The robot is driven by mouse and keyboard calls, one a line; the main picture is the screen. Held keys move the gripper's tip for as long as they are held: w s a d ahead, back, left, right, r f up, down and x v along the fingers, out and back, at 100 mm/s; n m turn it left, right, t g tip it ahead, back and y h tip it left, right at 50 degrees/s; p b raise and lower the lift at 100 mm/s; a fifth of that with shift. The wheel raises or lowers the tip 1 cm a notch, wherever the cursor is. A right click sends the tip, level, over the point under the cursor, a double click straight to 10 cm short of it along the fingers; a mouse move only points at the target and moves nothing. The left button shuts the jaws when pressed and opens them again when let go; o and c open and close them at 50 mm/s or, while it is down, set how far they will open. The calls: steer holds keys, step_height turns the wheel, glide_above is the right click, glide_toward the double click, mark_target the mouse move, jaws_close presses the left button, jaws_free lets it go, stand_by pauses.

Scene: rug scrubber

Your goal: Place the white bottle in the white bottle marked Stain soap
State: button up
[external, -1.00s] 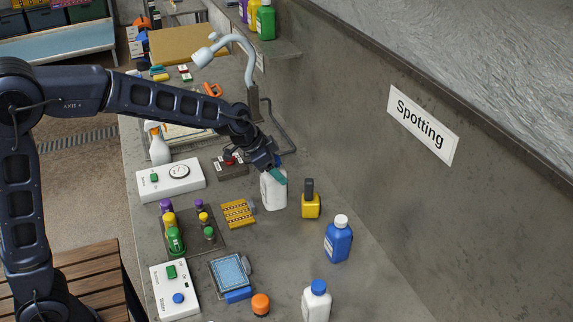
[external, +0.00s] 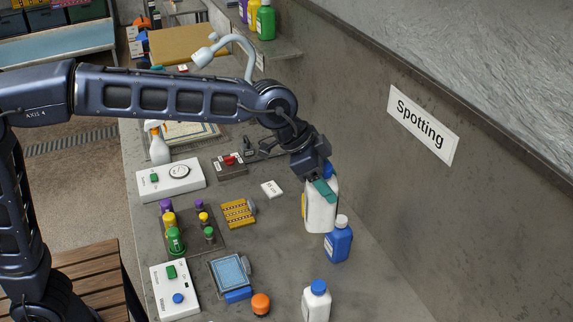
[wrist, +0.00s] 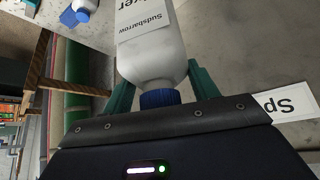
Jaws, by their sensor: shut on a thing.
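My gripper (external: 318,186) is shut on a white bottle (external: 320,212), its teal fingers on either side near the cap. In the wrist view the held bottle (wrist: 150,50) shows a blue cap and a label reading "Sudsbarrow". In the external view it is roughly upright, left of and behind a blue bottle (external: 338,243) with a white cap; I cannot tell whether it touches the table. Another white bottle (external: 316,304) with a blue cap stands at the front. A small white card (external: 271,189) lies on the table; its print is too small to read.
An orange-capped thing (external: 261,304), a blue pad (external: 230,272) and a rack of small bottles (external: 190,230) stand left. The wall with a "Spotting" sign (external: 423,124) bounds the right side.

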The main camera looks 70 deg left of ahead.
steer(key=s+d+r, duration=0.1)
steer(key=d+r, duration=0.1)
steer(key=d, duration=0.3)
step_height(320, 180, down, 19)
steer(key=shift+a+m, duration=0.15)
steer(key=shift+m, duration=0.15)
stand_by(0.3)
steer(key=shift+s+f, duration=0.1)
steer(key=shift+f, duration=0.15)
steer(key=o, duration=1.7)
steer(key=shift+o, duration=0.2)
